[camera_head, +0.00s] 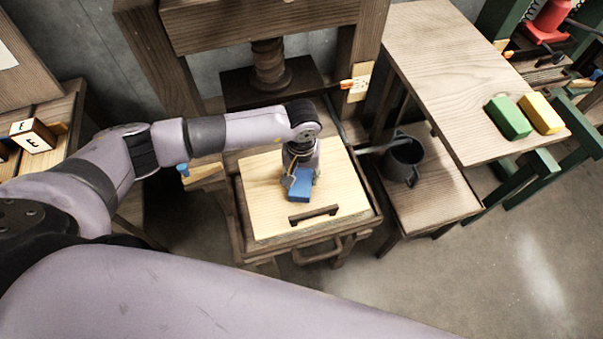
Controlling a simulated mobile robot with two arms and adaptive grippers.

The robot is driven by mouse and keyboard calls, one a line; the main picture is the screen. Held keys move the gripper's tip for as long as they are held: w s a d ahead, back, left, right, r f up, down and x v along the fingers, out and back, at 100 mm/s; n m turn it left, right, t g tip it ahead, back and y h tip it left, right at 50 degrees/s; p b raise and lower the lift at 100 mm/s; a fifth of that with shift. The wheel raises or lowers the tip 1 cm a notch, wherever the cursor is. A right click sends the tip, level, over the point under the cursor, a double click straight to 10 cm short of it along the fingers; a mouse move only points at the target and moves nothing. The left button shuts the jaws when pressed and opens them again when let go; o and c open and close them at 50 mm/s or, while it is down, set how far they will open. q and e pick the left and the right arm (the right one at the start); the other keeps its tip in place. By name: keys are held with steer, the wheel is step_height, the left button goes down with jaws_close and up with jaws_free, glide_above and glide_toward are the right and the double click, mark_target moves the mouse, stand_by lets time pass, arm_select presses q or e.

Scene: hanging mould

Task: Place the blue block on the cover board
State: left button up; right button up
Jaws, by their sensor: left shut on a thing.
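The blue block (300,187) is at the middle of the pale cover board (336,182), in front of the wooden press. My left gripper (302,182) points down over the board and is shut on the blue block. The gripper hides part of the block. I cannot tell whether the block touches the board or is held just above it. The board has a dark handle bar (313,215) near its front edge. My right gripper is not in view.
A green block (508,117) and a yellow block (542,113) lie on the wooden table (440,60) at right. A dark mug (403,160) stands on a lower bench (440,195). The press screw (268,65) rises behind the board. A lettered block (33,136) is at left.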

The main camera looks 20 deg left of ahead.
mark_target(302, 176)
arm_select(q)
steer(key=shift+f, duration=0.1)
steer(key=o, duration=1.2)
steer(key=shift+r, duration=0.35)
steer(key=shift+r+b, duration=1.2)
steer(key=shift+r, duration=4.65)
